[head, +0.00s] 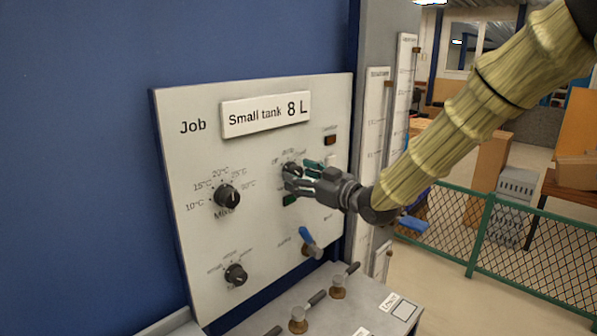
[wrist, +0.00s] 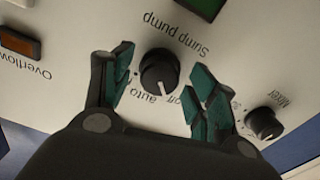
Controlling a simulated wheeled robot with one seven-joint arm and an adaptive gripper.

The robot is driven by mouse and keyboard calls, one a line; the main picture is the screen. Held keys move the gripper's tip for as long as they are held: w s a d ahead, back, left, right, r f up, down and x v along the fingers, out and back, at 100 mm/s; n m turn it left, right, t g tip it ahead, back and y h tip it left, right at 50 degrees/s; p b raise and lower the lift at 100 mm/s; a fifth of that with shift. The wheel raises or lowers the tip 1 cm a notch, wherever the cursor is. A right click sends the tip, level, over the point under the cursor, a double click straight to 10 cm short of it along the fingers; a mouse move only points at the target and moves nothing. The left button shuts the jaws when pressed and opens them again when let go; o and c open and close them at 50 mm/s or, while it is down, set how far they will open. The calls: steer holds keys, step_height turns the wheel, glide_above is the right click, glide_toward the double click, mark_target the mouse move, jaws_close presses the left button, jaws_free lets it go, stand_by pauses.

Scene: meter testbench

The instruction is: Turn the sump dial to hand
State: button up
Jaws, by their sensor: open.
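The sump pump dial (wrist: 159,72) is a round black knob on the pale panel, upside down in the wrist view. In the head view the dial (head: 291,169) is partly covered by my gripper (head: 297,177). In the wrist view my gripper (wrist: 161,60) is open, its teal-padded fingers on either side of the dial. I see gaps between the pads and the knob. I cannot tell how deep the fingertips reach.
The mixer dial (head: 227,196) is to the left, with a smaller dial (head: 236,275) below it. A blue-handled lever (head: 310,242) is under my gripper. An amber overflow lamp (head: 330,140) is above right. Several levers stand on the ledge (head: 372,318). A sign (head: 265,114) reads "Small tank 8 L".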

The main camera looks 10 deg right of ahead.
steer(key=shift+w+a, duration=0.3)
steer(key=shift+w, duration=0.15)
steer(key=shift+c, duration=0.2)
steer(key=c, duration=1)
steer(key=shift+o, duration=0.2)
